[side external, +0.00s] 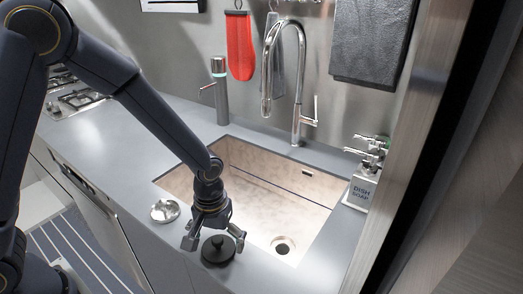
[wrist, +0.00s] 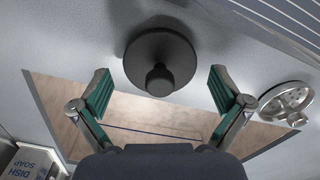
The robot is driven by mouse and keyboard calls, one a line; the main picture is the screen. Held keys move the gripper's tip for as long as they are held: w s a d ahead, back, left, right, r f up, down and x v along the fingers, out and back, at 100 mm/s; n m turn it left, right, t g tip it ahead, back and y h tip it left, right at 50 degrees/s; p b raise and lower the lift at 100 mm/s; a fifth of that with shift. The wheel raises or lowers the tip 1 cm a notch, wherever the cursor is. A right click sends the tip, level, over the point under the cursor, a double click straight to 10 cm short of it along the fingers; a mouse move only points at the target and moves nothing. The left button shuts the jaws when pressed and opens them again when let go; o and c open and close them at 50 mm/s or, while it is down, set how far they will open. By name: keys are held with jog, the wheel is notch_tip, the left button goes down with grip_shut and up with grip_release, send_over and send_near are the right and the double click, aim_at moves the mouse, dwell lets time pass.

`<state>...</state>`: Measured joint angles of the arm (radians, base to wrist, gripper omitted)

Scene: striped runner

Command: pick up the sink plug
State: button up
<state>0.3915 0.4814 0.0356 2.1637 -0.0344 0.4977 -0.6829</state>
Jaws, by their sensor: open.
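The sink plug (side external: 218,251) is a dark round disc with a small knob on top. It lies on the grey counter at the front edge of the sink. In the wrist view the plug (wrist: 160,62) shows at upper centre, its knob pointing towards the camera. My gripper (side external: 213,238) is just above the plug in the side view, with its fingers apart. In the wrist view my gripper's (wrist: 160,92) green-padded fingertips stand left and right of the plug, with gaps on both sides. Nothing is held between them.
A metal strainer (side external: 165,211) lies on the counter left of the plug. The sink (side external: 265,190) opens behind my gripper, with a drain (side external: 283,245) at its bottom. A tall faucet (side external: 300,80) and a dish soap dispenser (side external: 361,190) stand beyond and to the right.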

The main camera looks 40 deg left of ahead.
jog(key=shift+f, duration=0.2)
jog(key=c, duration=1.4)
